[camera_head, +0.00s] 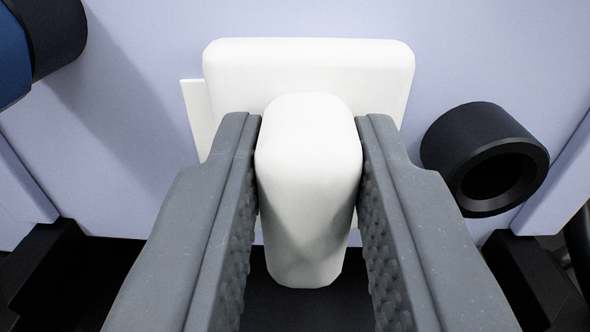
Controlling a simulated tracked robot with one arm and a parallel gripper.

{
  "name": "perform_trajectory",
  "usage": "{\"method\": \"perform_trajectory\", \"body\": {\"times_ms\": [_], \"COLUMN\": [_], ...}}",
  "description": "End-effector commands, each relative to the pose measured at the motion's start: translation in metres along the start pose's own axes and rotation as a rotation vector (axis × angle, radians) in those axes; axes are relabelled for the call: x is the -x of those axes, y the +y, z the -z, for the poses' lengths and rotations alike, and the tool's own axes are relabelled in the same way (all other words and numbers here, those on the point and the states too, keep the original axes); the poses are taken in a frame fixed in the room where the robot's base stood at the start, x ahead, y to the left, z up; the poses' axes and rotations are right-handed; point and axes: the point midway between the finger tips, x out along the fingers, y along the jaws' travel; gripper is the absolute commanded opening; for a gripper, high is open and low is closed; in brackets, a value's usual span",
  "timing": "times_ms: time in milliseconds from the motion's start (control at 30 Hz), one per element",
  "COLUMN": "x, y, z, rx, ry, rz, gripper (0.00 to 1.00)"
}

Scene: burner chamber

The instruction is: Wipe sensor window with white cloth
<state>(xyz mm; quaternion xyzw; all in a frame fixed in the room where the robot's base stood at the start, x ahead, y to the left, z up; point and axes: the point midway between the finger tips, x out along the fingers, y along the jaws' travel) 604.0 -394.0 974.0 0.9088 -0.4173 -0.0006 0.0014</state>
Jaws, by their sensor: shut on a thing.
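My gripper (308,170) is shut on the upright white handle of the white cloth (308,65), which shows as a thick, rounded pad. The handle sits between the two grey textured fingers. The wide pad lies flat against, or very close to, the pale blue-grey wall beyond the fingertips. A thin white plate edge (192,108) sticks out behind the pad on the left. I cannot tell whether this is the sensor window or its frame. The sensor window is otherwise not identifiable and may be hidden behind the pad.
A black hollow cylinder (485,158) juts from the pale wall (130,130) close to the right finger. A blue and black cylinder (40,45) is at the upper left. Dark brackets (540,280) stand at the lower right and lower left. The wall left of the pad is clear.

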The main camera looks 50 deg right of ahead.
Motion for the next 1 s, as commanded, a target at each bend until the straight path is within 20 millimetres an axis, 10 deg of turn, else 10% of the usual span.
{"method": "perform_trajectory", "body": {"times_ms": [1000], "x": [0.06], "y": [0.001], "z": [0.0], "rx": [-0.002], "ry": [0.001], "rz": [-0.003], "gripper": [0.0]}}
